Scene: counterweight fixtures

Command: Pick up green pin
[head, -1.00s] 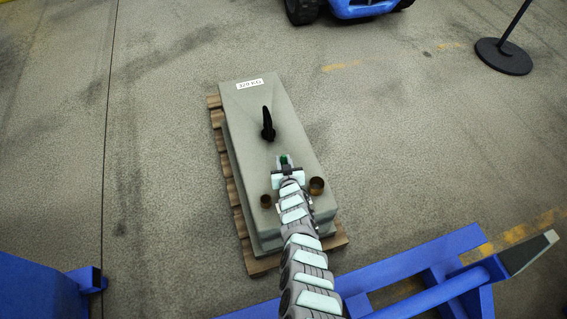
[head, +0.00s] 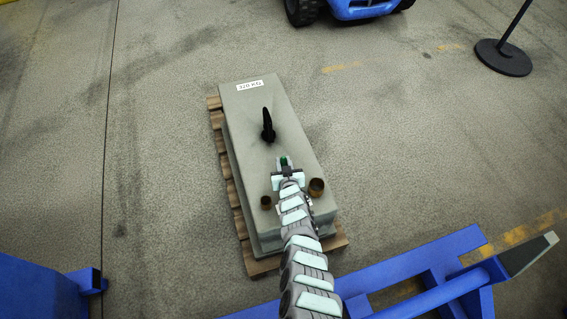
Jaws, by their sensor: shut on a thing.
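The green pin (head: 284,160) shows as a small dark green piece between the fingertips of my gripper (head: 285,163). My gripper is shut on it, over the top face of the grey counterweight block (head: 260,108). Most of the pin is hidden by the fingers. I cannot tell whether its lower end touches the block.
A black lifting eye (head: 268,126) stands on the block just beyond my gripper. The block rests on a wooden pallet (head: 228,172). A blue frame (head: 440,262) lies at lower right.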

